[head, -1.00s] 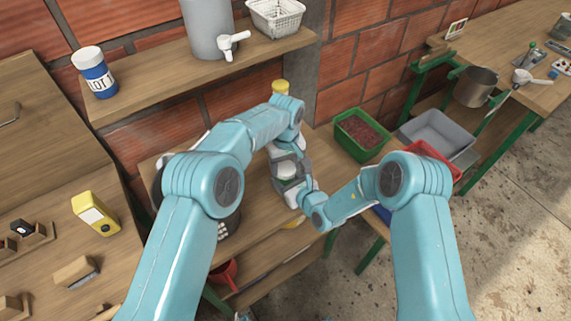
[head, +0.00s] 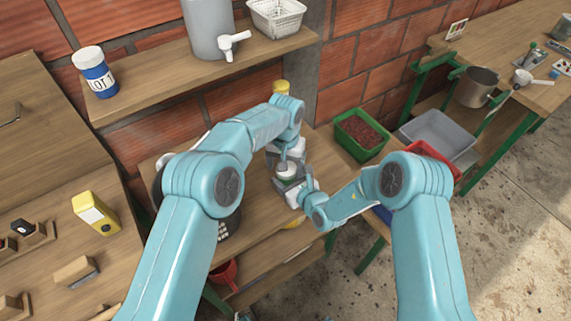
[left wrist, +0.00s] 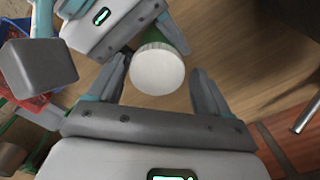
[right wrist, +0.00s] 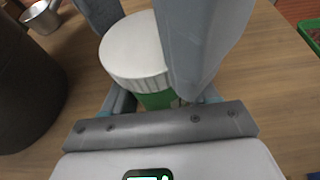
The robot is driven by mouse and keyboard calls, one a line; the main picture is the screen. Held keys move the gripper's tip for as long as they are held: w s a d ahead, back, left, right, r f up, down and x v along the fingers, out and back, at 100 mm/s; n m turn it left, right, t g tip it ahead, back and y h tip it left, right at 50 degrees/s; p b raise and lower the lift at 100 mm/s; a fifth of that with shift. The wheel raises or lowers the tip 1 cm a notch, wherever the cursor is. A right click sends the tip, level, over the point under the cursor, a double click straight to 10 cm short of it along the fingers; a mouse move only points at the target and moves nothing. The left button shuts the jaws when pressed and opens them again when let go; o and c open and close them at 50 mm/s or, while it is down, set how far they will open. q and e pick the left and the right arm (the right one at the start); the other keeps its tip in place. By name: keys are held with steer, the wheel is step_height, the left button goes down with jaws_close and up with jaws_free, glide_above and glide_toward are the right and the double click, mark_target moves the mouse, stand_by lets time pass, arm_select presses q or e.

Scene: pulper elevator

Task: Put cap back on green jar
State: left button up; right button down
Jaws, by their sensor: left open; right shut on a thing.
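The green jar (right wrist: 155,99) is upright-looking, its lower body hidden by my right gripper (right wrist: 162,103), which is shut on it. The white ribbed cap (right wrist: 135,48) sits on top of the jar and looks level with it; I cannot tell how tightly. In the left wrist view the cap's white top (left wrist: 157,70) lies between the spread fingers of my left gripper (left wrist: 160,72), with gaps on both sides. My left gripper is open and empty. In the head view the jar's cap (head: 287,168) shows small between both grippers, above the wooden bench.
A green bin (head: 361,136) of red contents, a grey bin (head: 437,136) and a red bin (head: 428,153) stand right of the bench. A yellow-topped container (head: 281,87) stands behind my left wrist. A shelf (head: 150,85) with a blue-and-white jar (head: 95,72) hangs above.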

arm_select(q)
steer(key=shift+s+d, duration=0.1)
steer(key=shift+d, duration=0.05)
arm_select(e)
steer(key=shift+a, duration=0.1)
arm_select(q)
steer(key=shift+r, duration=2.3)
steer(key=shift+c, duration=0.3)
step_height(320, 180, up, 4)
steer(key=n, duration=0.5)
steer(key=shift+f, duration=0.25)
steer(key=shift+f, duration=0.15)
